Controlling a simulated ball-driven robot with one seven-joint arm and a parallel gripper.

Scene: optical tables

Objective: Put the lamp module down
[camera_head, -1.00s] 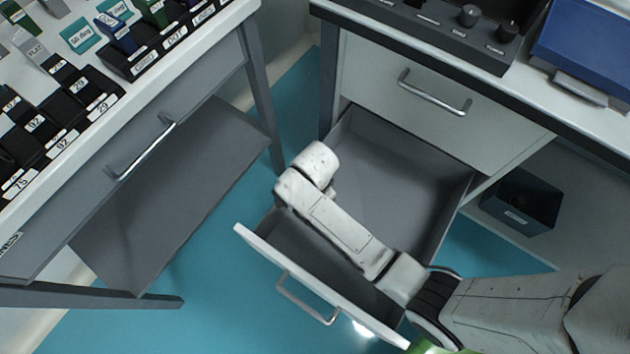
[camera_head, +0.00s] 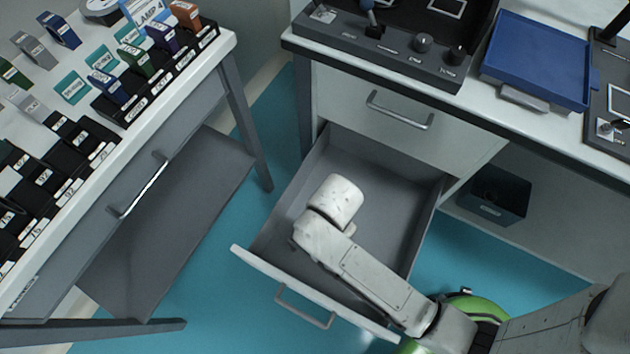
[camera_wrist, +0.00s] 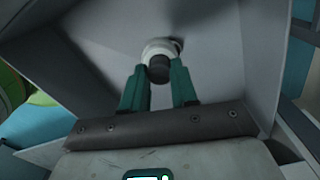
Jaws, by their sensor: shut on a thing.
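The lamp module (camera_wrist: 158,50) shows in the wrist view as a pale round piece with a dark cylindrical end. My gripper (camera_wrist: 160,84) has two teal fingers, shut on the module's dark end. Grey drawer panels lie behind it. In the head view my arm reaches over the open drawer (camera_head: 385,200) of the right bench, and its wrist end hides my gripper and the module. I cannot tell whether the module touches the drawer floor.
The drawer's white front (camera_head: 262,268) and walls surround my wrist. A blue tray (camera_head: 540,60) and a control panel (camera_head: 385,45) are on the right bench. A dark bin (camera_head: 495,195) stands below. The left table (camera_head: 215,50) holds labelled modules in black holders.

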